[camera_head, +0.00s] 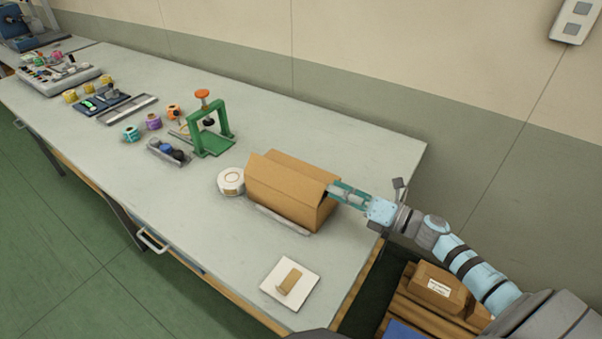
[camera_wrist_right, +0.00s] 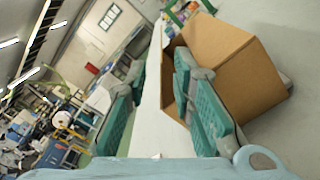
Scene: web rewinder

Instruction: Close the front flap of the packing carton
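The packing carton (camera_head: 285,197) is a brown cardboard box on the table. Its large top panels look sloped, and a dark gap shows at its right end. I cannot tell for certain which panel is the front flap. My right gripper (camera_head: 333,190) is at the carton's upper right end, fingertips close to that gap. One finger overlaps the carton (camera_wrist_right: 235,75) in that view; contact cannot be told. My left gripper is not in view.
A white tape roll (camera_head: 231,181) stands left of the carton, and a green press frame (camera_head: 210,135) behind it. A white pad with a small brown piece (camera_head: 289,282) lies in front. Boxes (camera_head: 437,288) are below right. The table (camera_head: 210,225) is bare front-left of the carton.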

